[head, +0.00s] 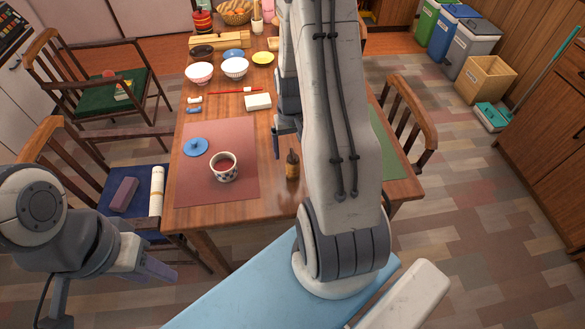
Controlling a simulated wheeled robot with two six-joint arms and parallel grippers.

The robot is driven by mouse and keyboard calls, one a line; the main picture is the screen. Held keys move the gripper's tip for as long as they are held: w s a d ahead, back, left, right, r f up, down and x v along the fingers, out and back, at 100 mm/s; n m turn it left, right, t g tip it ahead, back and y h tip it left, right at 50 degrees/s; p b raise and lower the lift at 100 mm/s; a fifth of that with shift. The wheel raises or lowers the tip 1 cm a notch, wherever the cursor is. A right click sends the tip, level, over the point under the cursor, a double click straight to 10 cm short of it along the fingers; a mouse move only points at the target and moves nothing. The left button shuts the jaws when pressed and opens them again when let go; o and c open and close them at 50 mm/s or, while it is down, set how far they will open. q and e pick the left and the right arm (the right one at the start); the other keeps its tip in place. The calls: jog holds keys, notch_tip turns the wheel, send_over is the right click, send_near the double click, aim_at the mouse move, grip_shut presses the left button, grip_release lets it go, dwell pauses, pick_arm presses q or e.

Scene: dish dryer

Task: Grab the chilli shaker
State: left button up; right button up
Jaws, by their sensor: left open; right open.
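A small brown bottle with a dark narrow top, which looks like the chilli shaker (292,168), stands upright on the wooden table (225,225), right of the red-brown placemat. My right arm reaches over the table just right of the bottle. My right gripper (279,143) is open beyond the bottle and slightly to its left in the picture, apart from it; the arm partly hides the gripper. My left gripper (158,270) is open and empty, low at the left, off the table's near edge and far from the bottle.
A patterned cup (223,168) with red contents and a blue lid (195,147) are on the placemat (240,130). Bowls (199,73), a white box (257,102) and a red stick (238,91) lie farther back. Chairs (415,120) flank the table. My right arm hides the table's right middle.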

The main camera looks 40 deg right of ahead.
aim_at(293, 162)
jog(key=shift+s+d+f, duration=0.1)
jog(key=shift+f, duration=1.45)
jog(key=shift+s+d+f, duration=0.1)
jog(key=shift+f, duration=1.45)
grip_shut()
jog(key=shift+r, duration=0.15)
